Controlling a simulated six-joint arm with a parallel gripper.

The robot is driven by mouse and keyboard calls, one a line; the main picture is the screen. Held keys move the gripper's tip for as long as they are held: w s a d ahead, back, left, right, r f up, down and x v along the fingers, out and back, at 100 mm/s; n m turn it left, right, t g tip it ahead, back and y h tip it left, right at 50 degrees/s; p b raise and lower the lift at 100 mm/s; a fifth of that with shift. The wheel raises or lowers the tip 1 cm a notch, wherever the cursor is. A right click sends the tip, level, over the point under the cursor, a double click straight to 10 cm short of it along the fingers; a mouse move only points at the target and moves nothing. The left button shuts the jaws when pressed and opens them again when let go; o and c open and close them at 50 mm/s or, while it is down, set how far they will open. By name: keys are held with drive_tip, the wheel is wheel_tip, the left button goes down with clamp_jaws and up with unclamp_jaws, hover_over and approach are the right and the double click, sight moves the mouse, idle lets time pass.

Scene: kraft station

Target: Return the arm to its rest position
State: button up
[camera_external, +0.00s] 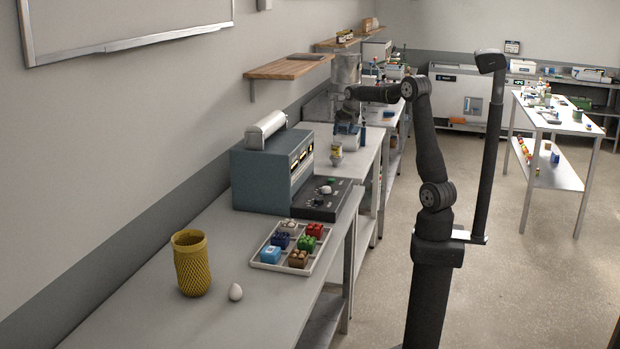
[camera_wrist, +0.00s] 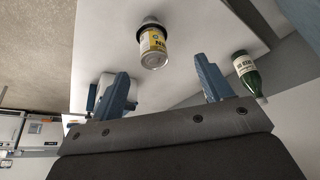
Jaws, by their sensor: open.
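My arm stands at the right of the bench in the external view, with its forearm reaching left over the far bench. My gripper (camera_external: 347,138) is above the far bench, close to a small can (camera_external: 335,156). In the wrist view my gripper (camera_wrist: 163,80) shows two blue fingers set wide apart with nothing between them. The can (camera_wrist: 154,50), with a yellow and white label, is beyond the fingertips and apart from them.
A green bottle (camera_wrist: 247,74) is right of the fingers in the wrist view. A grey machine (camera_external: 272,168), a tray (camera_external: 265,265) of coloured blocks, a yellow woven vase (camera_external: 191,264) and a white egg (camera_external: 236,292) are on the near bench. A wooden shelf (camera_external: 288,68) juts from the wall.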

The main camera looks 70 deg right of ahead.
drive_tip(key=w+a+n+y, duration=0.1)
drive_tip(key=w+a+n, duration=0.2)
drive_tip(key=a, duration=1.6)
drive_tip(key=w+a+n+t+y, duration=0.1)
drive_tip(key=w+a+n, duration=0.2)
drive_tip(key=a, duration=1.6)
drive_tip(key=shift+w+a+n+y, duration=0.3)
drive_tip(key=shift+w+n, duration=0.1)
drive_tip(key=shift+n, duration=0.2)
drive_tip(key=shift+f, duration=0.1)
